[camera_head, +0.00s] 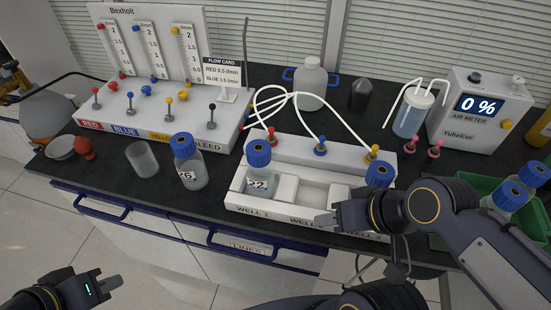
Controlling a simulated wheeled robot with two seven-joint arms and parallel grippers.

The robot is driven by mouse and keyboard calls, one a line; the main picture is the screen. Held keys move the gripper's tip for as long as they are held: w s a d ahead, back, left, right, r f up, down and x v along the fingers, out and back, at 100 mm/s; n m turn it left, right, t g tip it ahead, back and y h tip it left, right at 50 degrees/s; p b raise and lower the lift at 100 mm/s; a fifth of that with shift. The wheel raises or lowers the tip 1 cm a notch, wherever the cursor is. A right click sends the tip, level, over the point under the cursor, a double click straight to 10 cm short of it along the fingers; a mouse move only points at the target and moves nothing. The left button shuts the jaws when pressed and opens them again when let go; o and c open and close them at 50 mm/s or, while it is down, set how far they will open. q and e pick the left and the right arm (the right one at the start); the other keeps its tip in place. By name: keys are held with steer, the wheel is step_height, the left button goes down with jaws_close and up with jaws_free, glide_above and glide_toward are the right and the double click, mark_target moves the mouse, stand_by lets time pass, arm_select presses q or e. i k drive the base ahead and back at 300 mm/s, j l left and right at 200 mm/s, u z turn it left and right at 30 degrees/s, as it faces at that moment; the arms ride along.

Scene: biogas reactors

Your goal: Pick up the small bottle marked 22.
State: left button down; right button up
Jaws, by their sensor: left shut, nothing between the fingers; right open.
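The small bottle marked 22 (259,184) has a blue cap and stands upright in the white rack (232,200), at the well labelled WELL 1. Its lower part is hidden by the rack wall. My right gripper (326,220) is open and empty at the rack's front edge, to the right of the bottle and apart from it. My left gripper (112,284) is shut and empty, low at the left, over the floor and away from the bench.
Another blue-capped bottle (188,172) and a clear beaker (142,159) stand left of the rack. A capped bottle (379,176) sits at the rack's right end, partly behind my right arm. A green crate (468,186) with bottles is at right. White tubes arch behind.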

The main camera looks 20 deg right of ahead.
mark_target(261, 181)
steer(key=i+j+z, duration=0.15)
steer(key=j+z, duration=0.15)
steer(key=j, duration=0.35)
steer(key=i+j+z, duration=0.1)
steer(key=j+z, duration=0.2)
steer(key=j, duration=0.35)
